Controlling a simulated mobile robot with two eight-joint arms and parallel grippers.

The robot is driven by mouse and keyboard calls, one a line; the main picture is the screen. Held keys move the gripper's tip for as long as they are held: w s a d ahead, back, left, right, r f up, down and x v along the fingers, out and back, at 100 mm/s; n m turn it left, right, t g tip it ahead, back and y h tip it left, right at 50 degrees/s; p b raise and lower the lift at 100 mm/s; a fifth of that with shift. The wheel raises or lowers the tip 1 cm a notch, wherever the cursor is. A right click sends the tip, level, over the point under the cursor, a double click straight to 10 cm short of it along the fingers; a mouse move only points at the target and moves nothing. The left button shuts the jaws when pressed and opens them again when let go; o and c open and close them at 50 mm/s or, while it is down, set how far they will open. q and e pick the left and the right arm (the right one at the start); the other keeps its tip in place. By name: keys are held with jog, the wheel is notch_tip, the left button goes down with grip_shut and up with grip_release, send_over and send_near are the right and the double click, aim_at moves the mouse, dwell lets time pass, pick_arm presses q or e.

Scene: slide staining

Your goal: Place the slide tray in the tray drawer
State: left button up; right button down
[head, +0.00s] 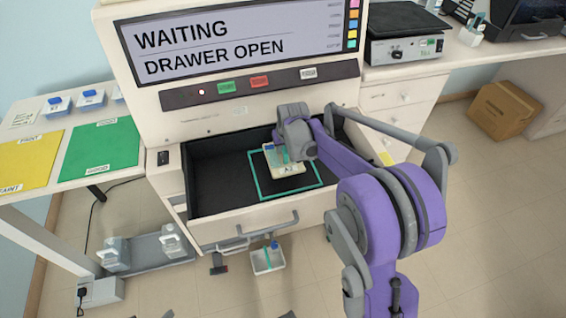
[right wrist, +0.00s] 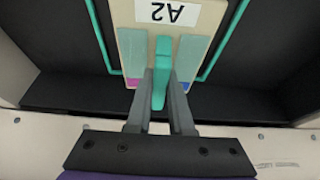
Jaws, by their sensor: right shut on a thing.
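The slide tray (head: 289,170) is a small cream tray with an "A2" label and a teal upright handle. It is over the teal outline (head: 262,193) on the black floor of the open tray drawer (head: 213,175). My right gripper (right wrist: 160,95) is shut on the teal handle; in the head view its wrist (head: 295,135) reaches into the drawer. In the right wrist view the tray (right wrist: 134,42) shows slides on both sides of the handle, with outline lines visible left and right. I cannot tell whether the tray touches the drawer floor.
The drawer front with its handle (head: 262,234) stands out from the white machine, whose screen (head: 220,38) reads "WAITING DRAWER OPEN". Yellow (head: 30,158) and green (head: 98,148) mats lie on the left bench. A hotplate-like device (head: 404,48) stands on the right counter.

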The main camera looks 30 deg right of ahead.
aim_at(283, 159)
jog(key=shift+f+b, duration=0.3)
jog(key=shift+f, duration=2.25)
jog(key=shift+f, duration=0.1)
jog(key=c, duration=1.3)
grip_release()
jog(key=shift+f, duration=0.1)
jog(key=o, duration=0.5)
